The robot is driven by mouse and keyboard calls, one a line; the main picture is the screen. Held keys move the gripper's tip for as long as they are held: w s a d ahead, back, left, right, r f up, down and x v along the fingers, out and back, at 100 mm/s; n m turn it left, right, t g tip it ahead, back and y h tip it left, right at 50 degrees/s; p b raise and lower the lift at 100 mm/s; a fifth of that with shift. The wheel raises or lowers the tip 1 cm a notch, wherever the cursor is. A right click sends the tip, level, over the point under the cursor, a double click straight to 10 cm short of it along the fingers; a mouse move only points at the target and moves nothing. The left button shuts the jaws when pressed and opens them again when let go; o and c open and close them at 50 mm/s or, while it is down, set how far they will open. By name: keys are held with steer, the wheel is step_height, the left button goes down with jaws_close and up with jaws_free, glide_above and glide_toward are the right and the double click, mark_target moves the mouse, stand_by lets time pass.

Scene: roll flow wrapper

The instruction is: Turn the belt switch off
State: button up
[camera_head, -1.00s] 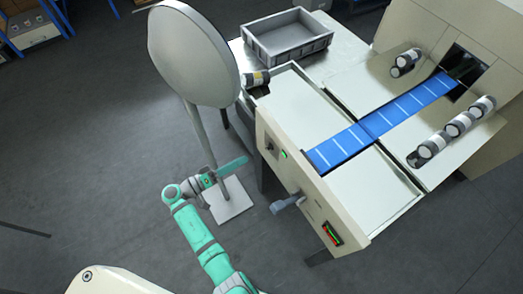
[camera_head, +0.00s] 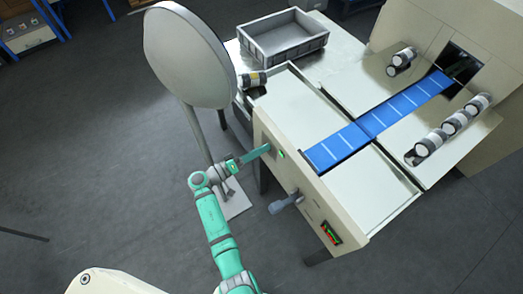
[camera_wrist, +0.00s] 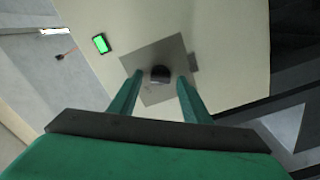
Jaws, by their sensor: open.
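The belt switch (camera_wrist: 160,74) is a small dark knob on a grey square plate (camera_wrist: 158,95) on the machine's cream front panel (camera_wrist: 230,50). In the wrist view it sits between and just beyond my open fingertips. My gripper (camera_head: 266,150) is open and points at the panel at the switch, hiding the knob in the head view. I cannot tell whether the fingers touch the knob.
The blue conveyor belt (camera_head: 365,128) runs back from the panel. A grey lever (camera_head: 285,203) and a red-green rocker switch (camera_head: 331,233) are lower on the panel. A round disc on a stand (camera_head: 190,55) is close left of my arm. A grey crate (camera_head: 284,37) stands behind.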

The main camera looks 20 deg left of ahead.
steer(key=shift+c, duration=0.4)
steer(key=c, duration=1)
steer(key=shift+o, duration=0.2)
steer(key=n, duration=1.1)
steer(key=shift+f+n, duration=0.2)
steer(key=shift+n, duration=0.2)
steer(key=shift+a, duration=0.1)
